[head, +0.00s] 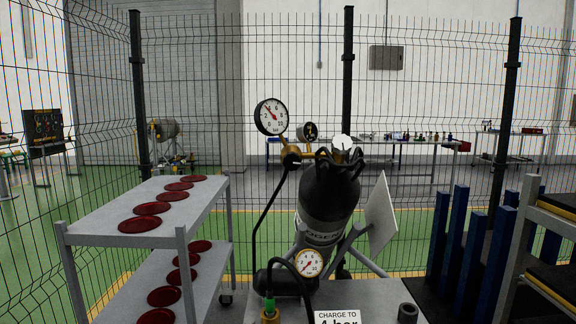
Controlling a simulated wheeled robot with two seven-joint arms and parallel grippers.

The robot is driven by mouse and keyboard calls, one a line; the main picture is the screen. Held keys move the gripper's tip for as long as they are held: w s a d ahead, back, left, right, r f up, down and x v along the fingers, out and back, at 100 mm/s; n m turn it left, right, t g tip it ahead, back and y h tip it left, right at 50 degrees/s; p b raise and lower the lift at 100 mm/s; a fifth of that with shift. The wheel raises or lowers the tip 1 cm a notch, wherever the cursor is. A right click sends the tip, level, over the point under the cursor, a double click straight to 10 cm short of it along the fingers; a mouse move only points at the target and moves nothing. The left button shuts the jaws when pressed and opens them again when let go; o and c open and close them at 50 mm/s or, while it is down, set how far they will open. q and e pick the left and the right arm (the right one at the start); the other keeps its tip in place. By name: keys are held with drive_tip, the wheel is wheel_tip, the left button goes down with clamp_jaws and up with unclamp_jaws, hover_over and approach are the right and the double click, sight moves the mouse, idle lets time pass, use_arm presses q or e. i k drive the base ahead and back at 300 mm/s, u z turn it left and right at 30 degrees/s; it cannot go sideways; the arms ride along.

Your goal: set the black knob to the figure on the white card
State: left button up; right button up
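The white card (337,318) stands at the bottom centre and reads "CHARGE TO 4 bar"; its lower edge is cut off. A dark cylinder (328,195) leans in a stand behind it, with a brass regulator (305,155) at its top. A dark rounded part (291,160) under the regulator's left end may be the black knob; I see no marks on it. A large white gauge (271,117) sits above, its red needle pointing up and left. A smaller dark gauge (308,132) sits to its right. Neither of my grippers is in view.
Another gauge (309,263) sits low before the cylinder. A grey shelf cart (105,212) with dark red discs stands left. Blue posts (470,255) and a rack (550,225) stand right. A wire fence closes off the back. A black hose loops beside the cylinder.

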sight(292, 160)
drive_tip(key=u, duration=0.05)
drive_tip(key=k, duration=0.75)
drive_tip(key=z, duration=0.95)
drive_tip(key=i, duration=1.05)
drive_tip(key=u, duration=0.7)
drive_tip(key=i, duration=0.85)
drive_tip(key=u, duration=0.95)
